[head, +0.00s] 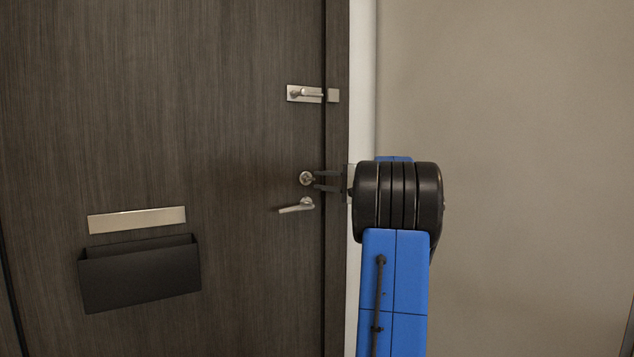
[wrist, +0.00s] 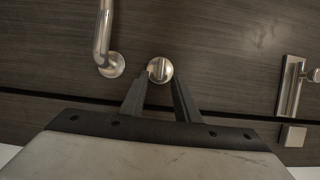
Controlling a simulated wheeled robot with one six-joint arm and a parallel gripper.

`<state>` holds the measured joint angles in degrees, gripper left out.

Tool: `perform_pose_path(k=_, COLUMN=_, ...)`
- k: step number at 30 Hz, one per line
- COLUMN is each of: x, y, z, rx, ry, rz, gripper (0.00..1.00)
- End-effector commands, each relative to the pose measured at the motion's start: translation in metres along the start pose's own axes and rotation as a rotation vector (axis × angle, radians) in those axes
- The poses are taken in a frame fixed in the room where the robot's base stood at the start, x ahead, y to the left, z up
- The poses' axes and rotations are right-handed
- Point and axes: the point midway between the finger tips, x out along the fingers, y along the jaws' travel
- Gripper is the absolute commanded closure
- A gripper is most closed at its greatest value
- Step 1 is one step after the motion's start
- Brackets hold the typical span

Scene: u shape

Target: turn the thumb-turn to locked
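The thumb-turn (head: 306,178) is a small round metal knob on the dark door, between the bolt above and the lever handle below. In the wrist view the thumb-turn (wrist: 159,70) shows a round plate with a raised bar across its middle. My gripper (head: 317,180) reaches it from the right. In the wrist view my gripper (wrist: 160,80) has its two dark fingers apart, with the tips at the plate's near edge, one to each side. The gap between the fingers is empty. I cannot tell whether the tips touch the knob.
The lever handle (head: 297,205) is just below the thumb-turn. A sliding bolt (head: 305,94) sits higher on the door. A mail slot (head: 137,219) and a black box (head: 140,273) are at the lower left. The plain wall (head: 520,120) is at the right.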

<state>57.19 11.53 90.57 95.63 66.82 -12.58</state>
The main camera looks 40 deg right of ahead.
Motion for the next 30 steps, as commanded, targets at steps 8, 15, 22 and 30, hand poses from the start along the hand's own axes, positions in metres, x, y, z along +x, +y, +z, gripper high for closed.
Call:
perform_pose_path(k=8, x=-0.058, y=0.0, z=-0.001, rx=0.001, ry=0.003, rz=0.0, gripper=0.71)
perform_pose_path(k=15, x=-0.105, y=0.001, z=-0.001, rx=0.001, ry=0.003, rz=0.001, gripper=0.71)
perform_pose_path(k=22, x=-0.136, y=0.001, z=-0.001, rx=0.002, ry=0.001, rz=0.0, gripper=0.71)
perform_pose_path(k=30, x=-0.147, y=0.001, z=0.0, rx=0.002, ry=-0.001, rz=0.0, gripper=0.71)
